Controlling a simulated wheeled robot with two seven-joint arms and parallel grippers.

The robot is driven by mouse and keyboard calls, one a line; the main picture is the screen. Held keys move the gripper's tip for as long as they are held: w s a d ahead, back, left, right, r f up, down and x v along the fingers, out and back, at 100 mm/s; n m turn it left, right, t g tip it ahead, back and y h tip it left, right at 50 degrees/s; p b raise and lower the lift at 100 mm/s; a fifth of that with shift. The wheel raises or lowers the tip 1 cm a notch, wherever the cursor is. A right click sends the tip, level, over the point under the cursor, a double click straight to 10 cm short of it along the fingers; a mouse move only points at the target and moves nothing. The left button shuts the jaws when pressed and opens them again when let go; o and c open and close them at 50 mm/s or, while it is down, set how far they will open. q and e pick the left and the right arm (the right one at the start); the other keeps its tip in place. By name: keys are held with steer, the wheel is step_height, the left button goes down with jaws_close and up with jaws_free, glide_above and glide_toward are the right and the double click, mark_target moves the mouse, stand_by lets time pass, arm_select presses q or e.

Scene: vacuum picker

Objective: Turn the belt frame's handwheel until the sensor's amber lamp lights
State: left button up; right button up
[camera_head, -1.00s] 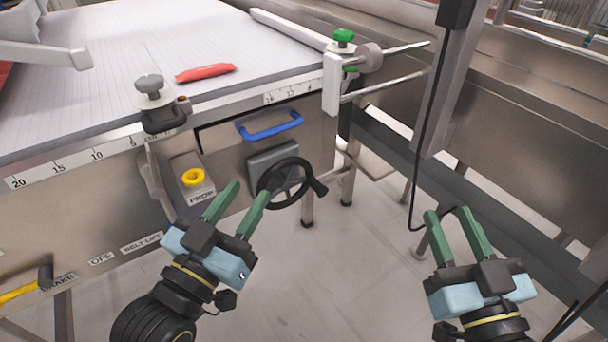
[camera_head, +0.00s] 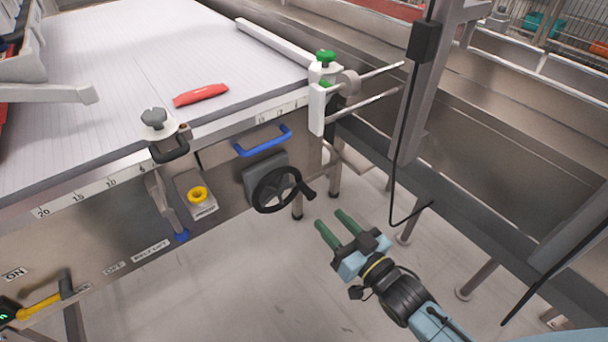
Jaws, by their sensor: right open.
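The black handwheel (camera_head: 259,196) with its side knob sits on a grey plate on the front of the belt frame (camera_head: 225,178), below the blue handle. My right gripper (camera_head: 332,218) is open and empty, to the right of and below the handwheel in the picture, with its green fingers pointing up-left and apart from the wheel. A black box (camera_head: 424,41) with a hanging cable is on the post at the right; I cannot tell if it is the sensor, and no lit amber lamp shows. My left gripper is out of view.
A blue handle (camera_head: 264,141), a yellow ring button (camera_head: 197,195) and a lever with a blue tip (camera_head: 181,236) are near the wheel. A red object (camera_head: 201,95) lies on the belt. Rods and a green knob (camera_head: 326,57) stick out at the corner. The floor below is open.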

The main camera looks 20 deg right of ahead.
mark_target(313, 196)
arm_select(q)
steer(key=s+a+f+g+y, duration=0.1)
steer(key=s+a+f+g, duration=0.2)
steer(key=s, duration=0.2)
arm_select(e)
steer(key=w+b, duration=0.1)
steer(key=w, duration=0.3)
steer(key=w+a+f+b, duration=0.1)
steer(key=w, duration=0.3)
steer(key=w+a+f+b, duration=0.1)
steer(key=w, duration=0.3)
steer(key=shift+f, duration=0.25)
steer(key=shift+w+a, duration=0.1)
steer(key=shift+w, duration=0.35)
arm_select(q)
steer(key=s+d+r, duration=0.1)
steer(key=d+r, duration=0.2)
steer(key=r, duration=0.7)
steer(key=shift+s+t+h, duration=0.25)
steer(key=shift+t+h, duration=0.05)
arm_select(e)
steer(key=shift+r, duration=0.1)
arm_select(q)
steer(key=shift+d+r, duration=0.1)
arm_select(e)
jaws_close()
